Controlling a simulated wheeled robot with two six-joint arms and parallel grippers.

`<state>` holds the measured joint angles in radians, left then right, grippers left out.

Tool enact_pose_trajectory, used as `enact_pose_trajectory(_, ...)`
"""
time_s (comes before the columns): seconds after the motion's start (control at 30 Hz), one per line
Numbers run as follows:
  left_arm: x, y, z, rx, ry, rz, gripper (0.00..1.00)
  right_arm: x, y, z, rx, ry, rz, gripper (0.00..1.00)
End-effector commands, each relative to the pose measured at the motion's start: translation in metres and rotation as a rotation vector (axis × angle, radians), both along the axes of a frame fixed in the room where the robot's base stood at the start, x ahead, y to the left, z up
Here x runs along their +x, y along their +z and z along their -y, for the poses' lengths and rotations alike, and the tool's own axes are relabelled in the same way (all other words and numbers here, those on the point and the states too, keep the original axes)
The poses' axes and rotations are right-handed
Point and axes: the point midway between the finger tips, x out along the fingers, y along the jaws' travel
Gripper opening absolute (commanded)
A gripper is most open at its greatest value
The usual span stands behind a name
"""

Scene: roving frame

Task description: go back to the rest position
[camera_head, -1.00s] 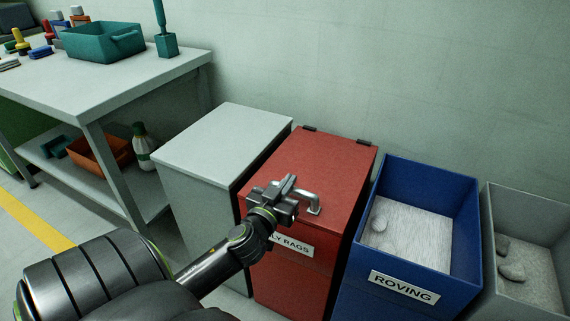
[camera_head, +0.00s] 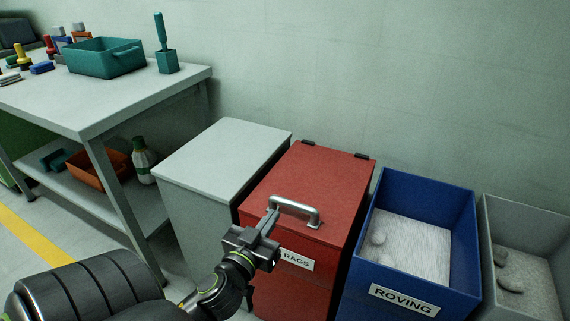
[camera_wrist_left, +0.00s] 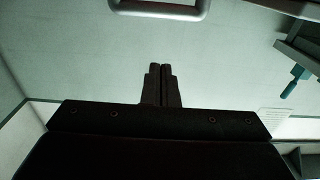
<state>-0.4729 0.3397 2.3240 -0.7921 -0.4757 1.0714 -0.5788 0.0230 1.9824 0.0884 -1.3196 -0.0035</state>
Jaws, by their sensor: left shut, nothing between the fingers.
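My left gripper (camera_head: 270,222) is shut and empty in the head view, in front of the red rags bin (camera_head: 325,181). Its fingertips are close to the left end of the silver lid handle (camera_head: 298,208); I cannot tell whether they touch it. The lid is closed. In the left wrist view my left gripper's fingers (camera_wrist_left: 160,70) are together, with part of the handle (camera_wrist_left: 160,14) at the top edge. My right gripper is not in view.
A grey cabinet (camera_head: 225,150) stands left of the red bin. The open blue ROVING bin (camera_head: 400,294) and an open grey bin (camera_head: 545,240) stand to the right, with stone-like lumps inside. A workbench (camera_head: 110,103) holds a teal tray (camera_head: 105,62) and a brush holder (camera_head: 167,60).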

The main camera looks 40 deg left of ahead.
Motion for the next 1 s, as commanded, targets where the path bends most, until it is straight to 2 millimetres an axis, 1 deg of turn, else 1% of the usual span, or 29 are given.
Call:
enact_pose_trajectory(0.27, -0.003, -0.001, 0.001, 0.000, 0.001, -0.001, 0.00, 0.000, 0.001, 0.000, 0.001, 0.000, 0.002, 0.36)
enact_pose_trajectory(0.37, -0.004, -0.011, -0.003, -0.008, 0.024, -0.036, 0.00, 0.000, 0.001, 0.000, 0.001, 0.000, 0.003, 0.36)
enact_pose_trajectory(0.47, -0.011, -0.047, -0.013, -0.034, 0.094, -0.160, 0.00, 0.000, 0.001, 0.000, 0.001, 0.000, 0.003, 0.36)
enact_pose_trajectory(0.57, -0.031, -0.109, -0.020, -0.077, 0.175, -0.390, 0.00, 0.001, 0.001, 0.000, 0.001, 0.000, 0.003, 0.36)
enact_pose_trajectory(0.6, -0.043, -0.137, -0.019, -0.099, 0.196, -0.501, 0.00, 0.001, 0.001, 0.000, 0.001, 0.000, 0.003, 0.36)
enact_pose_trajectory(0.67, -0.064, -0.177, -0.012, -0.131, 0.206, -0.670, 0.00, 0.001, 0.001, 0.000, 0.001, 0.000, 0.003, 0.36)
enact_pose_trajectory(0.7, -0.077, -0.201, -0.005, -0.153, 0.198, -0.775, 0.00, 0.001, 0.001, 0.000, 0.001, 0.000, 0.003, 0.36)
enact_pose_trajectory(0.77, -0.099, -0.231, 0.009, -0.183, 0.172, -0.923, 0.00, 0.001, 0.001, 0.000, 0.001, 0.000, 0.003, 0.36)
enact_pose_trajectory(0.8, -0.112, -0.248, 0.019, -0.203, 0.145, -1.011, 0.00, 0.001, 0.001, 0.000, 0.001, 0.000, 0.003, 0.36)
enact_pose_trajectory(0.87, -0.132, -0.269, 0.036, -0.236, 0.096, -1.132, 0.00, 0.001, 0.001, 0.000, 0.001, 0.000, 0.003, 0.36)
enact_pose_trajectory(0.9, -0.145, -0.282, 0.048, -0.258, 0.057, -1.205, 0.00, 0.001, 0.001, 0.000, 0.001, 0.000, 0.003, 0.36)
enact_pose_trajectory(0.97, -0.163, -0.297, 0.067, -0.290, -0.010, -1.307, 0.00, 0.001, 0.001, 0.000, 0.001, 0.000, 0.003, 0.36)
enact_pose_trajectory(1.0, -0.176, -0.305, 0.080, -0.312, -0.058, -1.369, 0.00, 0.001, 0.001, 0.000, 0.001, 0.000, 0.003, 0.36)
